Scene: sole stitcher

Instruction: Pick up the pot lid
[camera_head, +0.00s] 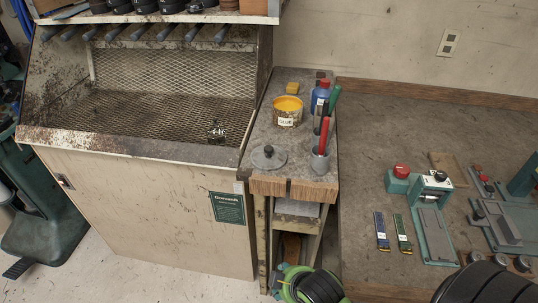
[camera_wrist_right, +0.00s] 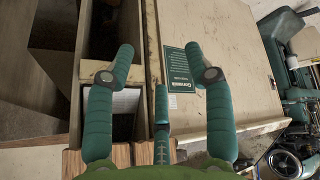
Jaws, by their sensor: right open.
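The pot lid (camera_head: 268,157) is a grey round disc with a dark knob. It lies flat, knob up, near the front left of the narrow wooden stand (camera_head: 262,187). The open glue pot (camera_head: 287,113), with yellow inside, stands behind it. My right gripper (camera_wrist_right: 160,68) is open and empty, its teal fingers spread in front of the stand and the cabinet face. In the head view, its green and black wrist end shows at the bottom, below and apart from the lid. The lid is not seen in the right wrist view. My left gripper is not in view.
A stained mesh booth (camera_head: 140,143) borders the stand on the left. A workbench (camera_head: 370,165) lies right.

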